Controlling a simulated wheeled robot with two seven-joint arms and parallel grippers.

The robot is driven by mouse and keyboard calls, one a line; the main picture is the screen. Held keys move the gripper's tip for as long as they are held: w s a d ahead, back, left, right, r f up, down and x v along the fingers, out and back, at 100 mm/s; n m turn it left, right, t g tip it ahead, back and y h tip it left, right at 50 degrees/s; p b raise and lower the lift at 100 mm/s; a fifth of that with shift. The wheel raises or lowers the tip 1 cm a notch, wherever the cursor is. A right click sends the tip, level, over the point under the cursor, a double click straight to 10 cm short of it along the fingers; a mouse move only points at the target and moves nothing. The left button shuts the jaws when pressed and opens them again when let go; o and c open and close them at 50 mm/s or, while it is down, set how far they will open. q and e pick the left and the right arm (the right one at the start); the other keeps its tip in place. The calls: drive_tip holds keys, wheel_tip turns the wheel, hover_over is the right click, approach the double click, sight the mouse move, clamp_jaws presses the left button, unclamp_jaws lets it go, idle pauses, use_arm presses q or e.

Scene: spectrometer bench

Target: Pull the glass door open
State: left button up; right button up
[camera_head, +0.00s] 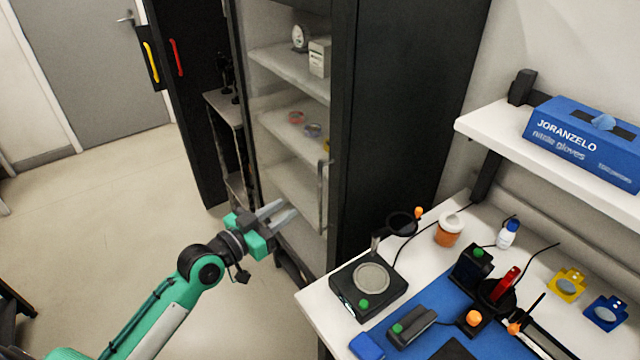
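The tall dark cabinet (402,110) has a see-through front with pale shelves behind it. The glass door itself is hard to make out, but it appears shut. Its long upright bar handle (322,197) is at the right side of the front. My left gripper (289,208), green with grey fingers, reaches in from the left, low in front of the cabinet. Its two fingers point right toward the handle, with a gap between them and nothing held. The fingertips look apart from the handle, a little left of its lower half. My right gripper is out of view.
The white bench (322,310) stands close right of the cabinet, carrying a black round-plated device (369,284), an orange-labelled jar (449,230) and several small instruments. A shelf (490,135) holds a blue glove box (583,143). Open floor (130,220) lies left.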

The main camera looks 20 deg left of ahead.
use_arm(q)
drive_tip(key=p+x, duration=0.3)
drive_tip(key=x, duration=0.9)
drive_tip(key=shift+w, duration=0.3)
drive_tip(key=shift+d, duration=0.1)
clamp_jaws()
